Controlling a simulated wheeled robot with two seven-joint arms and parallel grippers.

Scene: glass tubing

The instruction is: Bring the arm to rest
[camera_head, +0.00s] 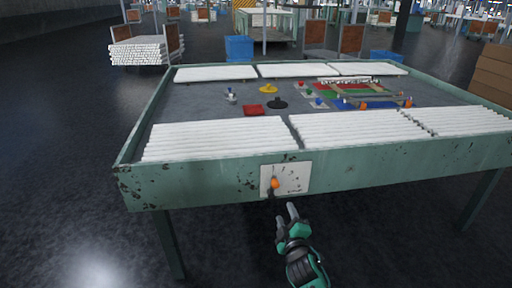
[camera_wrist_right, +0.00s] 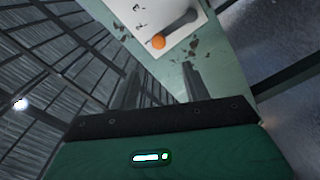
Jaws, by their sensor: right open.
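My right gripper (camera_head: 284,213) is in front of the green table's front edge, a little below a white panel (camera_head: 297,178) on it. The gripper is open, and nothing shows between its fingers. In the right wrist view its two dark fingers (camera_wrist_right: 162,85) stand apart below the panel. The panel carries a dark lever with an orange knob (camera_head: 275,183), which also shows in the right wrist view (camera_wrist_right: 158,42). I cannot tell whether a fingertip touches the table's front. My left gripper is not in view.
The green table (camera_head: 210,183) holds rows of white tubes (camera_head: 215,139) along its front and back. Between them are a red block (camera_head: 253,110), a yellow piece (camera_head: 268,89) and a black piece (camera_head: 277,103). Free floor lies to the left of the table.

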